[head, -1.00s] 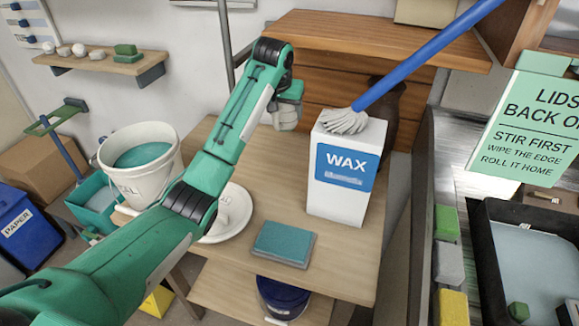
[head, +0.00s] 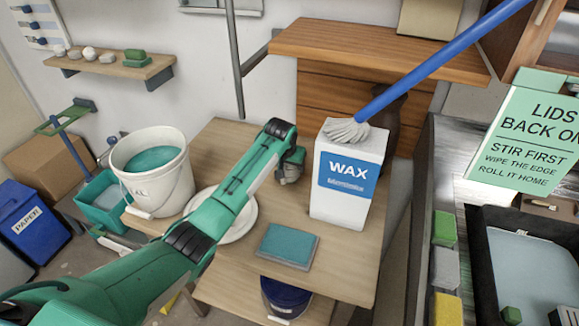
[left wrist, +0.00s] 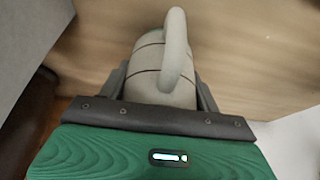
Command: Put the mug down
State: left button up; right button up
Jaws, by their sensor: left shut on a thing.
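The mug (left wrist: 150,55) is pale grey with thin brown bands, and its handle faces up in the left wrist view. My left gripper (left wrist: 160,90) is shut on it, one finger on each side of its body. In the head view my left gripper (head: 290,165) is low over the back middle of the wooden table (head: 330,262), left of the wax box. The mug is mostly hidden there by my arm. Wood lies behind the mug in the left wrist view; I cannot tell whether the mug touches it. My right gripper is out of view.
The white wax box (head: 345,185) stands close to the right of my gripper, with a blue-handled mop (head: 347,130) on top. A white plate (head: 243,228) lies partly under my arm.

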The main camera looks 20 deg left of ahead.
pick_arm(q)
jog(key=shift+f, duration=0.7)
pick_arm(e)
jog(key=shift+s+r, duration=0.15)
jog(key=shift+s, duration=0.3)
pick_arm(q)
jog(key=o, duration=0.8)
jog(key=shift+f, duration=0.15)
jog(key=shift+c, duration=0.2)
jog(key=o, duration=0.4)
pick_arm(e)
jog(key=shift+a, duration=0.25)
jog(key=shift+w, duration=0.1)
pick_arm(q)
jog(key=b+v, duration=0.1)
jog(key=v, duration=1.1)
jog(key=shift+s+b, duration=0.1)
jog(key=shift+b, duration=0.25)
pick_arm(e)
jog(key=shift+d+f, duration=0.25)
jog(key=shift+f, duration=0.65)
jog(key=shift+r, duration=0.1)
